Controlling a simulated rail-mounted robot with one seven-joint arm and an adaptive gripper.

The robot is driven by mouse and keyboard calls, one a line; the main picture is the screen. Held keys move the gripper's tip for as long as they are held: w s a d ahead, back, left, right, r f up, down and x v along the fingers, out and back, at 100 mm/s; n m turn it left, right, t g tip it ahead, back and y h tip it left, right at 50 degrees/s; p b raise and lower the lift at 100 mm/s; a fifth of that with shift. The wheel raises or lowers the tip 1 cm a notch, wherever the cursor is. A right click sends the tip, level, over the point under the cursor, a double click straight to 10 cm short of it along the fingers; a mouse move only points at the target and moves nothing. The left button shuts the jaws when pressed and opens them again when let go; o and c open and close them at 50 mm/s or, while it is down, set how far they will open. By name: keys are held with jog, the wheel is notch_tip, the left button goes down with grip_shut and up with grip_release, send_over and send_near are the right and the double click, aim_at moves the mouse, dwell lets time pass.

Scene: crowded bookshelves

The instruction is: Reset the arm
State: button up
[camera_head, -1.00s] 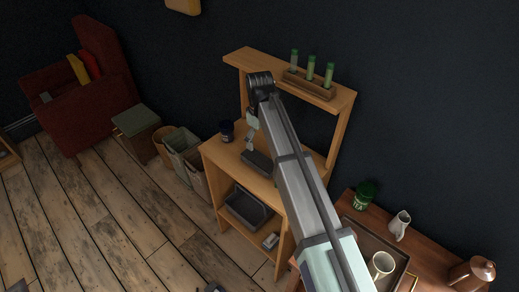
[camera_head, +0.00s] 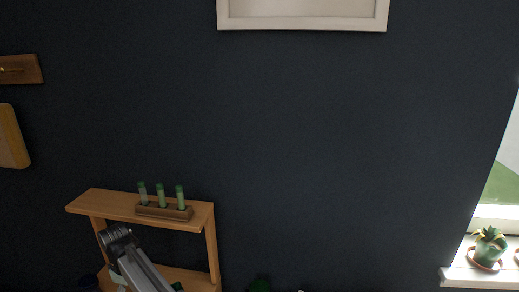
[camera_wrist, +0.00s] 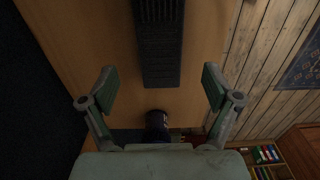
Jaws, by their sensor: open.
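My gripper (camera_wrist: 160,88) is open in the wrist view, its two green-grey fingers spread wide with nothing between their tips. Beyond it lies a wooden shelf surface with a dark ribbed block (camera_wrist: 158,45) at the top middle. A dark jar (camera_wrist: 157,126) shows between the fingers, nearer the palm. In the head view my arm rises at the bottom left, in front of the wooden shelf unit (camera_head: 140,207); the gripper itself is mostly out of sight there.
A rack (camera_head: 165,211) with three green-capped tubes stands on the top shelf. A potted plant (camera_head: 489,247) sits on the windowsill at right. A picture frame (camera_head: 303,22) hangs above. The wall between is bare.

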notch_tip(320, 180, down, 8)
jog(key=shift+r+p, duration=0.2)
jog(key=shift+p, duration=0.6)
jog(key=shift+r, duration=0.1)
jog(key=shift+r, duration=0.1)
